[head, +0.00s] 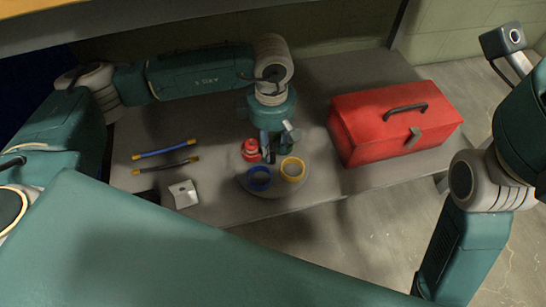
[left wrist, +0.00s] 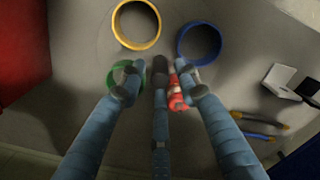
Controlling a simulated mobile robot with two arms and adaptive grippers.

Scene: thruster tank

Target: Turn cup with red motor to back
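A round grey disc (head: 270,188) carries a blue ring-shaped cup (head: 259,178) and a yellow one (head: 292,169) on its near side, and a red motor (head: 252,150) at its left. In the left wrist view the red motor (left wrist: 178,95) shows between my gripper's middle and right fingers, partly hidden. A green ring-shaped cup (left wrist: 128,78) lies under the left finger there; the gripper hides it in the head view. My left gripper (head: 274,150) points down over the disc with its fingers spread. Contact cannot be told. My right gripper is outside both views.
A red toolbox (head: 395,122) stands on the table right of the disc. A blue rod (head: 165,148) and a dark rod (head: 165,167), both yellow-ended, lie left, with a metal bracket (head: 184,193) nearby. The table's front edge runs close to the disc.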

